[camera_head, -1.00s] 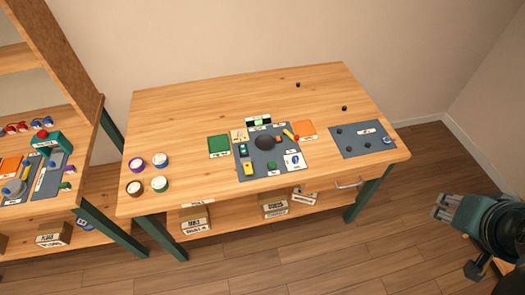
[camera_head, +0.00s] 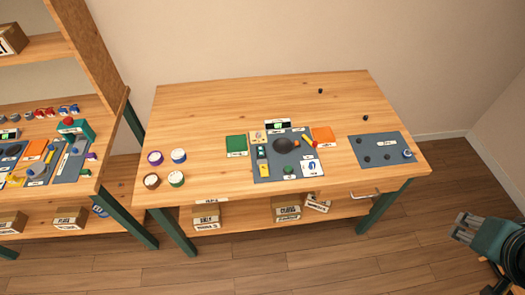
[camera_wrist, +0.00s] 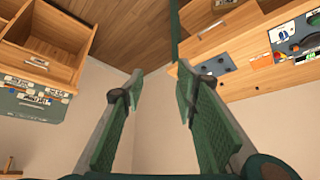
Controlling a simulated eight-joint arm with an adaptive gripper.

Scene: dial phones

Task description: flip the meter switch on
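A small box with a lit green display (camera_head: 278,126), possibly the meter, stands at the back of a dark grey mat (camera_head: 262,176) on the wooden table. A small dark device with a light screen (camera_head: 262,153) lies at that mat's left side. I cannot make out a switch or tell which device is the meter. My gripper (camera_head: 457,228) is at the lower right of the head view, off the table and well apart from the mat. In the wrist view my gripper (camera_wrist: 160,80) is open, with nothing between its fingers.
The table (camera_head: 195,115) has clear wood at its back and left. Several round pots (camera_head: 155,158) stand at its left. A second grey mat (camera_head: 375,142) with dark knobs lies at the right. A crowded workbench (camera_head: 75,185) stands further left. Labelled boxes (camera_head: 207,215) sit on the lower shelf.

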